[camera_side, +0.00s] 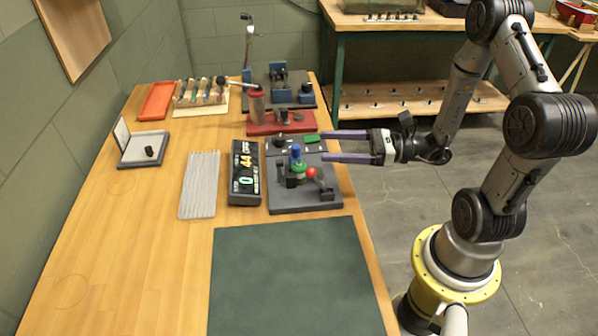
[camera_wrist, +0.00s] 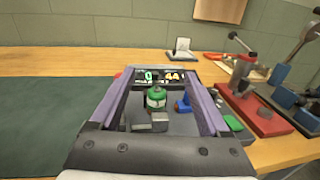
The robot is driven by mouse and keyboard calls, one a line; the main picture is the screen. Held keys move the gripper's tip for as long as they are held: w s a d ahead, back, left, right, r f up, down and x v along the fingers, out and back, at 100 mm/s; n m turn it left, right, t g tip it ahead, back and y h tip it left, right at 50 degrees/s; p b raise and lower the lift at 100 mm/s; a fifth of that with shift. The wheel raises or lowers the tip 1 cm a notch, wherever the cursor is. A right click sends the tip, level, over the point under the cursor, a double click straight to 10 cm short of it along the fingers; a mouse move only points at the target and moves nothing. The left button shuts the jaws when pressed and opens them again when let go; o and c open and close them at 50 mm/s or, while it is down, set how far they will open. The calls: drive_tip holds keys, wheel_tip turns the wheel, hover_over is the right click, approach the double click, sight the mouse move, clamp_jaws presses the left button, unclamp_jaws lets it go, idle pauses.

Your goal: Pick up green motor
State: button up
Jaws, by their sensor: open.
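The green motor (camera_side: 300,167) stands on a dark grey fixture plate (camera_side: 306,206) near the right edge of the bench. In the wrist view the green motor (camera_wrist: 156,98) shows between my two fingers, a little left of the middle, behind a grey block. My gripper (camera_side: 323,145) is open, with two long purple fingers pointing left, level with the right side of the plate. It also shows in the wrist view (camera_wrist: 160,85), with nothing between the fingers touching them that I can make out. How far the motor is from the fingertips is hard to tell.
A blue part (camera_side: 295,152) and a red ball knob (camera_side: 311,172) are close to the motor. A digital display (camera_side: 244,172) stands left of the plate. A red base with a cylinder (camera_side: 281,122) lies behind. The dark green mat (camera_side: 296,275) in front is clear.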

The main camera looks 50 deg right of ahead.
approach(299, 164)
drive_tip(key=shift+w+a+f, duration=0.2)
drive_tip(key=shift+w+a, duration=0.1)
drive_tip(key=shift+w, duration=0.25)
drive_tip(key=shift+w+a+f, duration=0.25)
drive_tip(key=shift+w+a, duration=0.05)
drive_tip(key=shift+w, duration=0.25)
drive_tip(key=shift+w+a+f, duration=0.15)
drive_tip(key=shift+x, duration=3.55)
clamp_jaws()
